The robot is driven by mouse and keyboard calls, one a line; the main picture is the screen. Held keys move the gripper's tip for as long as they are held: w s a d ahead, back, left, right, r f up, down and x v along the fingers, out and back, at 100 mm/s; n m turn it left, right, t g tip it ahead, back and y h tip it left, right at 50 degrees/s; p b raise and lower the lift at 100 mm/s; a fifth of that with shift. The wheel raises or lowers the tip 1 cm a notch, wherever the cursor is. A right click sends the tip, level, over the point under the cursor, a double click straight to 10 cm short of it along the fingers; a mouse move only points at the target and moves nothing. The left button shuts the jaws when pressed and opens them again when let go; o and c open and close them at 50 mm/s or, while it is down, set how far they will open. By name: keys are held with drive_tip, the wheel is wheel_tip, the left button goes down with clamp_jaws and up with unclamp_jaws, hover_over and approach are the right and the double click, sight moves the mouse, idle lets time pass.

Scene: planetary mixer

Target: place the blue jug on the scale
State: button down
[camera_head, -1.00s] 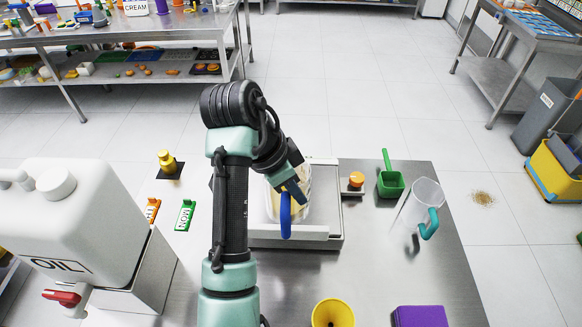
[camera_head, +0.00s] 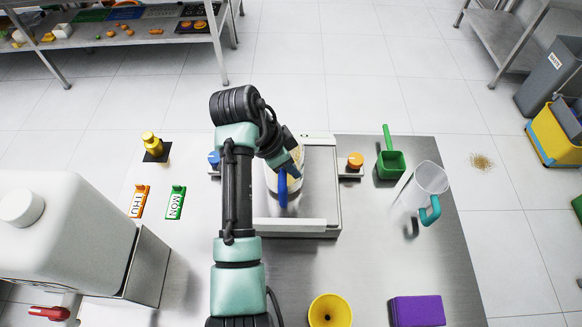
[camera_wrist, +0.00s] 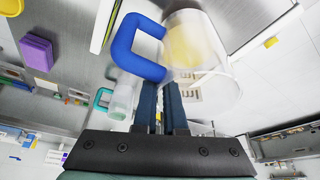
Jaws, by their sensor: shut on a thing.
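The blue jug is a clear vessel with a blue handle (camera_head: 283,190) and pale yellowish contents. In the wrist view its clear wall (camera_wrist: 222,85) and blue handle (camera_wrist: 138,48) are close in front of the fingers. My gripper (camera_head: 291,167) is shut on the jug; it also shows in the wrist view (camera_wrist: 166,100). The jug is upright over the left part of the scale's metal plate (camera_head: 318,190). I cannot tell whether its base touches the plate. My arm hides the scale's left side and part of the jug.
A clear jug with a teal handle (camera_head: 430,212) and a green scoop (camera_head: 391,163) stand right of the scale. A yellow funnel (camera_head: 330,311) and purple block (camera_head: 418,311) are in front. A white oil canister (camera_head: 70,230) is at left. Orange (camera_head: 355,161) and blue knobs (camera_head: 214,160) flank the scale.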

wheel_tip(320, 180, down, 2)
drive_tip(key=shift+w, duration=0.1)
drive_tip(key=c, duration=1)
unclamp_jaws()
drive_tip(key=shift+f, duration=0.1)
drive_tip(key=v, duration=1.2)
